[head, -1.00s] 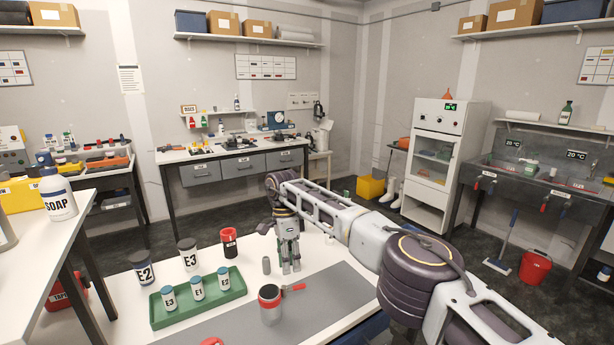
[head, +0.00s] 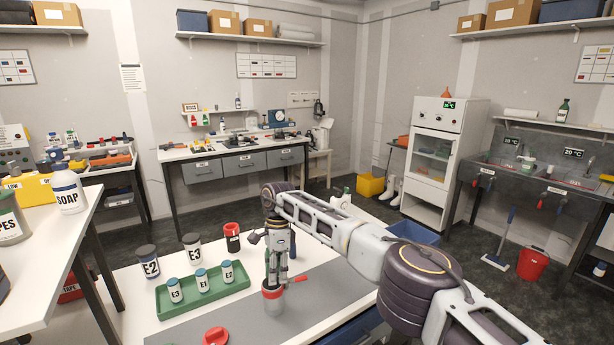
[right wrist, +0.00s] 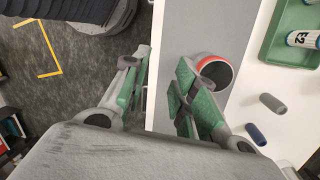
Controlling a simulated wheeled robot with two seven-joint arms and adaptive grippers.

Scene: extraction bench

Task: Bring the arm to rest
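My right gripper (head: 278,278) hangs fingers down over the white table (head: 132,292), just behind a jar with a red rim (head: 272,302) in the head view. The right wrist view shows its green-padded fingers (right wrist: 160,97) apart, with nothing held between them. The jar also shows there (right wrist: 214,70), partly behind the right-hand finger. I cannot tell whether they touch. My right arm stretches in from the lower right. My left gripper is not in view.
A green tray (head: 163,312) with several small bottles stands left of the jar. A red lid (head: 215,337) lies in front.

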